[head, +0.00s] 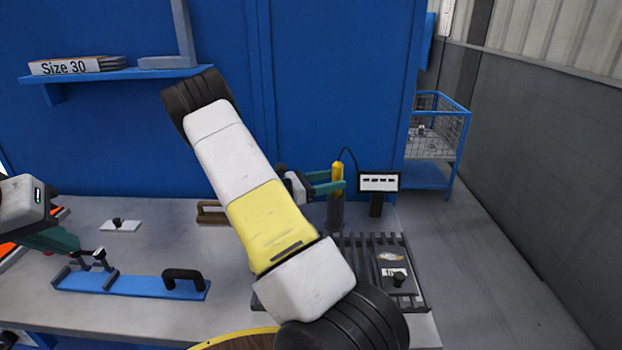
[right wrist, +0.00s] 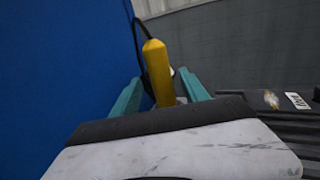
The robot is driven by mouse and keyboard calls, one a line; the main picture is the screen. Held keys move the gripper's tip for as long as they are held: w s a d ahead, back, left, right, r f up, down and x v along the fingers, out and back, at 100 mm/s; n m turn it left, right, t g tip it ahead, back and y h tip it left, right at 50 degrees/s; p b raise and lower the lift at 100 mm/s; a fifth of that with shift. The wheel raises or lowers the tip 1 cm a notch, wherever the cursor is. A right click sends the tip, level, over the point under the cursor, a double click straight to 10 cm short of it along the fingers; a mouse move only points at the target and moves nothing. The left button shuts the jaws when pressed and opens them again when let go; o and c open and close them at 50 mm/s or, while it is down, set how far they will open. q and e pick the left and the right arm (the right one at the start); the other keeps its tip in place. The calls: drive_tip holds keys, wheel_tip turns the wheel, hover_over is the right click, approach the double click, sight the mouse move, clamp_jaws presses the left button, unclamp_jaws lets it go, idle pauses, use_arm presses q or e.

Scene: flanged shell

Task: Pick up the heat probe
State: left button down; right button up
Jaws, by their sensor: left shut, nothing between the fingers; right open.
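The heat probe (head: 337,177) has a yellow handle and stands upright in a dark holder (head: 335,212) at the back right of the bench. A black cable runs from its top to a small display unit (head: 378,182). My right gripper (head: 331,183) is open, with its green fingers at the yellow handle. In the right wrist view the yellow handle (right wrist: 158,72) stands between the two open fingers (right wrist: 160,100); I cannot tell whether they touch it. My left gripper (head: 98,256) is shut and empty above the left of the bench.
A blue plate with a black handle (head: 180,278) lies on the bench (head: 60,318) at the front left. A slatted black rack (head: 370,252) with a small dark plate lies right of centre. My right arm hides the bench's middle. A blue wall and shelf (head: 130,72) stand behind.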

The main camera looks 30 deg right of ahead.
drive_tip(key=d, duration=0.4)
drive_tip(key=shift+s+d+r, duration=0.2)
drive_tip(key=shift+s+d, duration=0.15)
drive_tip(key=shift+d, duration=0.05)
clamp_jaws()
